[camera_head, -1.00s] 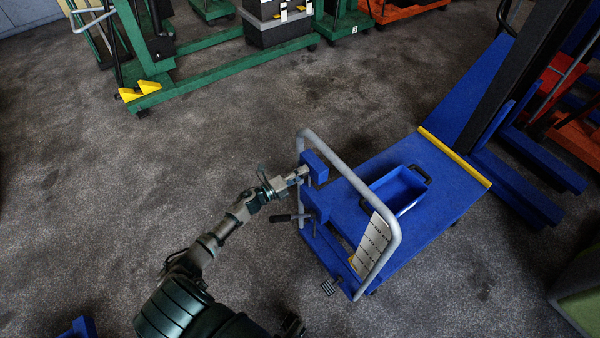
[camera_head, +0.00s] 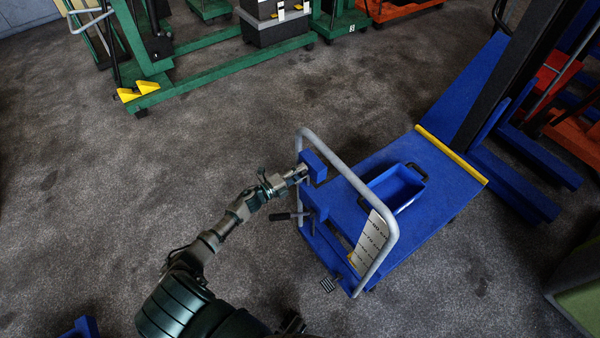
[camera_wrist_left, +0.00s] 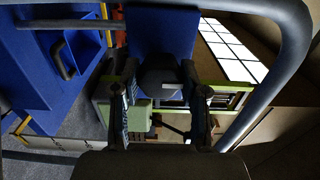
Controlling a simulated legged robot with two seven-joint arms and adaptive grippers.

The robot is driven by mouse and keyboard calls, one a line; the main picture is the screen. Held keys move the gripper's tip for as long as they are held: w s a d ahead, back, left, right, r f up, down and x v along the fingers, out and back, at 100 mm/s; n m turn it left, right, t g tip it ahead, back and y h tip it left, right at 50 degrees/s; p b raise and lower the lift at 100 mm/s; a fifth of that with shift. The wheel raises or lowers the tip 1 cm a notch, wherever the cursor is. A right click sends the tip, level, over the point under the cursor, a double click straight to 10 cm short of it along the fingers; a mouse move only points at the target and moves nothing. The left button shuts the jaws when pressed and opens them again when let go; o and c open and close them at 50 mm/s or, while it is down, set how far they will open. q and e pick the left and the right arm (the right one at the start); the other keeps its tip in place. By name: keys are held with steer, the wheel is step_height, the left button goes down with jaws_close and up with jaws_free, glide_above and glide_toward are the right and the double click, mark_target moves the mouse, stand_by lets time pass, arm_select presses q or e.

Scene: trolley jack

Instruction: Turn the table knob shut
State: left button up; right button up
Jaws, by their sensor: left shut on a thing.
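The table knob (camera_wrist_left: 160,80) is a dark grey piece at a blue block (camera_head: 313,165) on the lift table's grey handle frame (camera_head: 388,236). My left gripper (camera_head: 298,173) reaches it from the left in the head view. In the left wrist view my left gripper (camera_wrist_left: 161,108) has one finger on each side of the knob and is shut on it. The knob's far side and its exact turn angle are hidden. My right gripper is not in view.
The blue table top (camera_head: 445,192) carries a blue tray (camera_head: 396,188). A small lever (camera_head: 283,217) and a pedal (camera_head: 329,284) stick out below the knob. Green jacks (camera_head: 215,81) stand at the back and a blue lifter (camera_head: 480,90) at the right.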

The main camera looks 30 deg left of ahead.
arm_select(q)
steer(key=o, duration=1)
steer(key=shift+a+f, duration=0.15)
steer(key=shift+f, duration=0.1)
steer(key=shift+o, duration=0.7)
steer(key=shift+a, duration=0.1)
steer(key=v, duration=1.2)
